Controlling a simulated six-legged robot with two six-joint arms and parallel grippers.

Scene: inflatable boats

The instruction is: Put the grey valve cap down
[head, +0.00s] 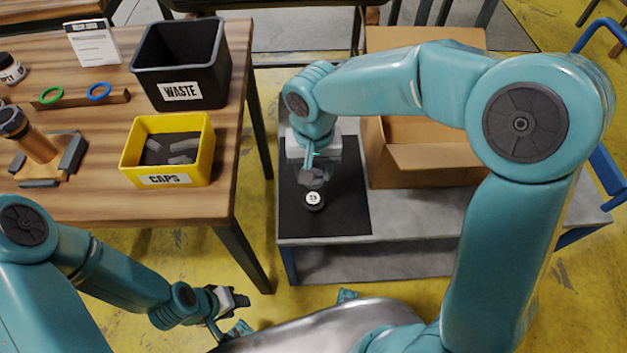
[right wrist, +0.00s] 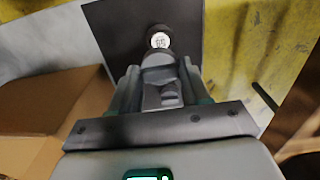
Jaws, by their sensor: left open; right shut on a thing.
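My right gripper (head: 312,172) reaches down over the black mat (head: 345,205) on the grey cart. It is shut on the grey valve cap, whose grey body shows between the fingers in the right wrist view (right wrist: 161,82). In the head view the cap is small and partly hidden by the fingers; I cannot tell whether it touches the mat. A small dark round piece with a white marked top (head: 314,199) is on the mat, close to the gripper's tip; it also shows in the right wrist view (right wrist: 160,40). My left gripper (head: 242,314) is open and empty, low beside the wooden table.
An open cardboard box (head: 425,165) stands right of the mat. On the wooden table (head: 75,205) are a yellow CAPS bin (head: 208,165) holding grey pieces, a black WASTE bin (head: 215,85) and a stand with green and blue rings (head: 78,97). The mat's front is bare.

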